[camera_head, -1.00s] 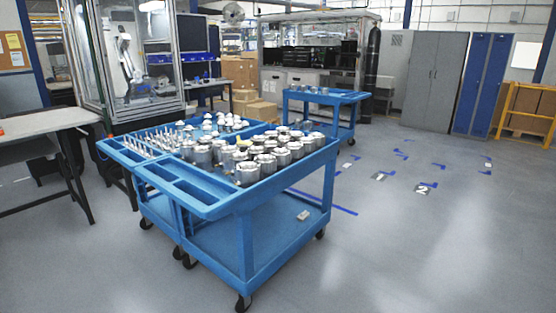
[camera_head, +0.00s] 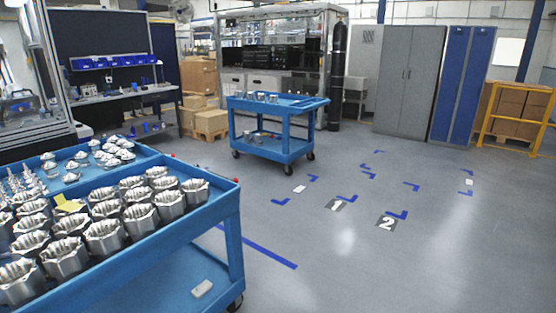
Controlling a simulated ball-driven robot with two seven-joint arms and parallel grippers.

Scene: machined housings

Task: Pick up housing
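Several silver machined housings (camera_head: 104,236) stand in rows on the top of a blue cart (camera_head: 205,222) at the lower left. They are open-topped and cylindrical with scalloped inner edges. One housing (camera_head: 194,191) stands nearest the cart's right corner. Neither of my grippers shows in the head view.
A yellow piece (camera_head: 69,204) lies among the housings. A second blue cart (camera_head: 272,132) stands farther back. The floor (camera_head: 370,270) to the right is clear, with blue markings.

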